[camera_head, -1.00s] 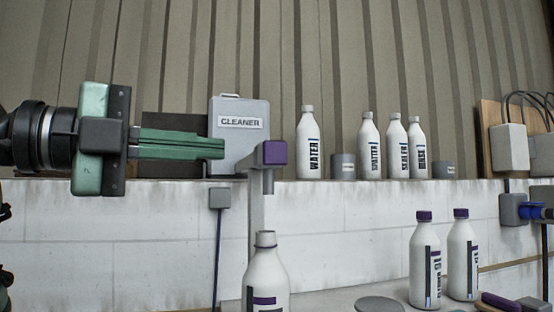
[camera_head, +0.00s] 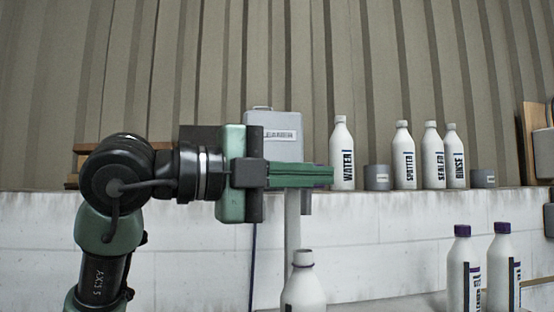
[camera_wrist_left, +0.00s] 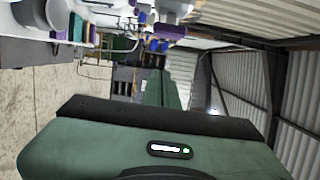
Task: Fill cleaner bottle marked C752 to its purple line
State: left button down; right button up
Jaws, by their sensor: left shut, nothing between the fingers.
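My left gripper (camera_head: 331,177) is shut and empty, pointing right in the head view. Its green fingers cross in front of the grey cleaner container (camera_head: 285,121) and hide the purple dispenser head. A bit of the grey spout (camera_head: 306,204) shows below the fingers, on a pale upright post (camera_head: 292,232). An uncapped white bottle (camera_head: 303,287) stands low in front of the post; its label is cut off by the frame. Two white bottles with purple caps (camera_head: 463,265) (camera_head: 501,265) stand at the right; their markings are not readable. In the left wrist view the fingers (camera_wrist_left: 163,90) also look closed.
On the wall ledge stand white bottles labelled water (camera_head: 343,155), spotter (camera_head: 404,157), sealer (camera_head: 432,157) and rinse (camera_head: 455,158), with small grey tubs (camera_head: 377,178) (camera_head: 483,179) between and beside them. The bench between the open bottle and the capped ones looks clear.

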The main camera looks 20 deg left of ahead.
pick_arm(q)
jog(key=w+a, duration=0.2)
jog(key=shift+w+a+p, duration=0.3)
jog(key=shift+w+p, duration=0.1)
pick_arm(e)
jog(key=shift+s+d+r, duration=0.15)
jog(key=shift+s+r, duration=0.45)
jog(key=shift+r, duration=0.05)
pick_arm(q)
jog(key=shift+w+a+r, duration=0.1)
jog(key=shift+w+a, duration=0.35)
jog(key=shift+w, duration=0.2)
pick_arm(e)
jog(key=shift+a+r, duration=0.1)
jog(key=shift+a, duration=0.15)
jog(key=shift+w, duration=0.1)
jog(key=shift+d, duration=0.2)
